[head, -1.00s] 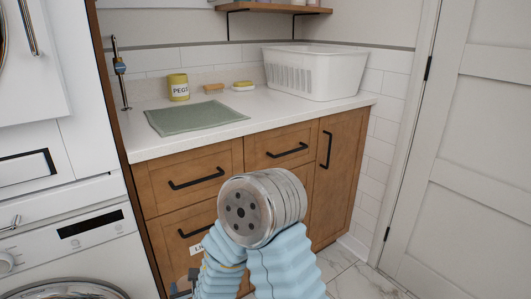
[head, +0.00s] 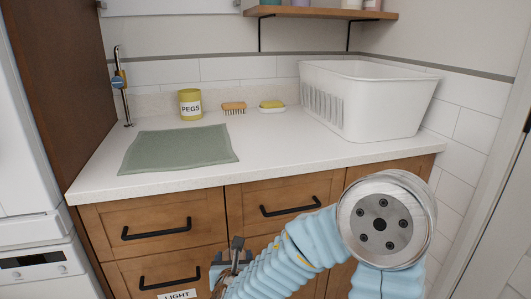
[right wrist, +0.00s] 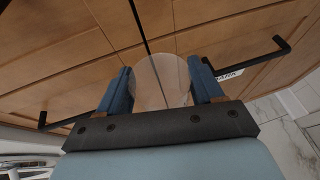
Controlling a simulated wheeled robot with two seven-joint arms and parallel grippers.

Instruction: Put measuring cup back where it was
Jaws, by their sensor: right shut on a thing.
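My right gripper (right wrist: 160,78) is shut on the measuring cup (right wrist: 160,88), a clear, see-through round thing between the two blue fingers in the right wrist view. In the head view my right gripper (head: 232,257) is low in front of the wooden drawers, below the counter's front edge, and the cup cannot be made out there. My left gripper is not in view. The white counter (head: 290,140) carries a green mat (head: 180,148) at its left.
A yellow PEGS pot (head: 190,104), a brush (head: 234,108) and a soap dish (head: 272,107) stand along the back. A white basket (head: 385,105) fills the right end. A tap (head: 121,85) is at the left. The counter's front middle is clear. Drawer handles (head: 156,229) stick out.

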